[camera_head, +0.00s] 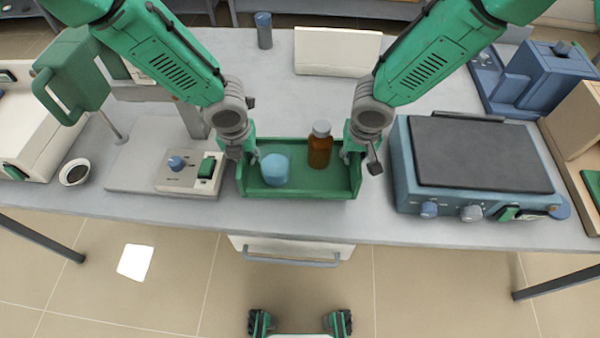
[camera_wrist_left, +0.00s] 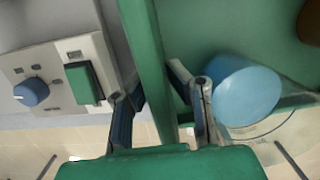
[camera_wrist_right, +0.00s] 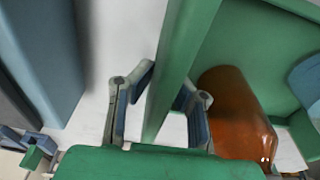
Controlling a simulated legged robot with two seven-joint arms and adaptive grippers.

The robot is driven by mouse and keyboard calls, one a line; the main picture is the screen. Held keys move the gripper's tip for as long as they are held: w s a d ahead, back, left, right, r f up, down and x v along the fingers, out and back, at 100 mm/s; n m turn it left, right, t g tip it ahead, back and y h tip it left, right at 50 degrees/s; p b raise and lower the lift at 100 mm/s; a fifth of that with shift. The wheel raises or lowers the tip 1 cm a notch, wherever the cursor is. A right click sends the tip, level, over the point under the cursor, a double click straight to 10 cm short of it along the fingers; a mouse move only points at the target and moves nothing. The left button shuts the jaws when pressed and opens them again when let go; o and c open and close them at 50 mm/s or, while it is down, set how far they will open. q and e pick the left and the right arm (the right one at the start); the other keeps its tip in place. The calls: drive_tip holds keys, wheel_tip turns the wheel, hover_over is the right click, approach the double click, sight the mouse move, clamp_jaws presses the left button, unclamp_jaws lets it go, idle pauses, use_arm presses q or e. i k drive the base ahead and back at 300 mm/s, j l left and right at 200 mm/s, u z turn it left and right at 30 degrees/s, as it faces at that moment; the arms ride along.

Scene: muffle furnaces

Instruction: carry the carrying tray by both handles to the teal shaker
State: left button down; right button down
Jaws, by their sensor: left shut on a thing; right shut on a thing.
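The green carrying tray (camera_head: 300,191) is at the front edge of the bench, holding a light blue cup or jar (camera_head: 275,170) and an amber bottle (camera_head: 320,150) with a grey cap. My left gripper (camera_head: 243,155) is shut on the tray's left side; in the left wrist view its fingers (camera_wrist_left: 160,90) straddle the green wall. My right gripper (camera_head: 359,152) is shut on the right side; in the right wrist view its fingers (camera_wrist_right: 165,90) straddle that wall. The teal shaker (camera_head: 403,170), with a dark top platform, stands right of the tray. I cannot tell whether the tray touches the bench.
A stirrer (camera_head: 150,180) with a blue knob stands left of the tray, with a small bowl (camera_head: 74,174) further left. A white box (camera_head: 337,50) and a blue-grey cylinder (camera_head: 264,30) stand at the back. The bench between tray and back is clear.

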sight(481, 154)
drive_tip(key=k, duration=1)
